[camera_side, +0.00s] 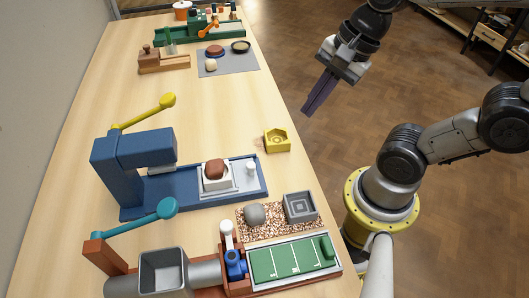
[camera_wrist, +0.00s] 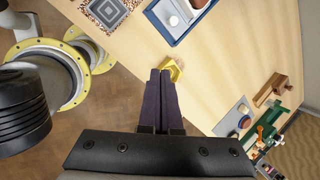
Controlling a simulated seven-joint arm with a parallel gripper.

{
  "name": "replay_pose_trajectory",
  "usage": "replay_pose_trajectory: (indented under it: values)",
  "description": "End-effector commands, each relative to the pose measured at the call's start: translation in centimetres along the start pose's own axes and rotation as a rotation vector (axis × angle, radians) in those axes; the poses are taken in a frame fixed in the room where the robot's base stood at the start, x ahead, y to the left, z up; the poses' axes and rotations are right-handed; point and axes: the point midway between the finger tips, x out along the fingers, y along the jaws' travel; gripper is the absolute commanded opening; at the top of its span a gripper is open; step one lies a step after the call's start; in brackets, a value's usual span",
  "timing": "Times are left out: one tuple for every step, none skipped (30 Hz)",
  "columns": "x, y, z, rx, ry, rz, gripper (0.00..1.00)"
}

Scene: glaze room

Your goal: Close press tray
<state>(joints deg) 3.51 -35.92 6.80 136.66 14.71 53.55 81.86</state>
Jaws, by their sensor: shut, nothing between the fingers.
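The blue press (camera_side: 135,160) stands on the table at left centre in the side view, with a yellow lever (camera_side: 145,112) raised at its top. Its blue tray (camera_side: 258,188) reaches out to the right from under the press head. On the tray sit a white block (camera_side: 215,180) with a brown lump (camera_side: 214,168) and, near the outer end, a white knob (camera_side: 251,168). The tray's outer end also shows at the top of the wrist view (camera_wrist: 169,37). My gripper (camera_side: 305,113) is shut and empty, pointing down beside the table edge, apart from the tray; its fingers show in the wrist view (camera_wrist: 160,73).
A yellow hollow block (camera_side: 277,141) sits by the table edge near my fingertips. A speckled mat (camera_side: 270,229) with a grey ball and grey square dish lies in front of the tray. A device with a teal lever (camera_side: 140,219) stands nearer.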

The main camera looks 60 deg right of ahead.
Motion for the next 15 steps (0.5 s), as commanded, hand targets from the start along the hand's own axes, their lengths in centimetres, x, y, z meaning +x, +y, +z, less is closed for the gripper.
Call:
replay_pose_trajectory:
  values:
    - [0.6, -0.3, 0.1, 0.136, -0.015, 0.026, 0.0]
    - [0.8, -0.4, 0.1, 0.213, -0.023, 0.04, 0.0]
    - [1.2, -0.6, 0.2, 0.311, -0.032, 0.059, 0.0]
    - [1.5, -0.8, 0.2, 0.379, -0.038, 0.074, 0.0]
    - [1.8, -0.9, 0.2, 0.443, -0.042, 0.09, 0.0]
    - [2.3, -1.1, 0.2, 0.524, -0.048, 0.114, 0.0]
    - [2.7, -1.2, 0.1, 0.569, -0.05, 0.132, 0.0]
    - [3.1, -1.3, -0.1, 0.593, -0.051, 0.147, 0.0]
    - [3.4, -1.4, -0.3, 0.606, -0.051, 0.159, 0.0]
    - [3.6, -1.4, -0.4, 0.613, -0.048, 0.166, 0.0]
    - [3.8, -1.3, -0.6, 0.618, -0.045, 0.172, 0.0]
    - [4.0, -1.2, -0.7, 0.622, -0.043, 0.176, 0.0]
    - [4.2, -1.2, -0.7, 0.623, -0.043, 0.175, 0.0]
    - [4.4, -1.2, -0.7, 0.623, -0.043, 0.175, 0.0]
    - [4.7, -1.1, -0.6, 0.621, -0.043, 0.176, 0.0]
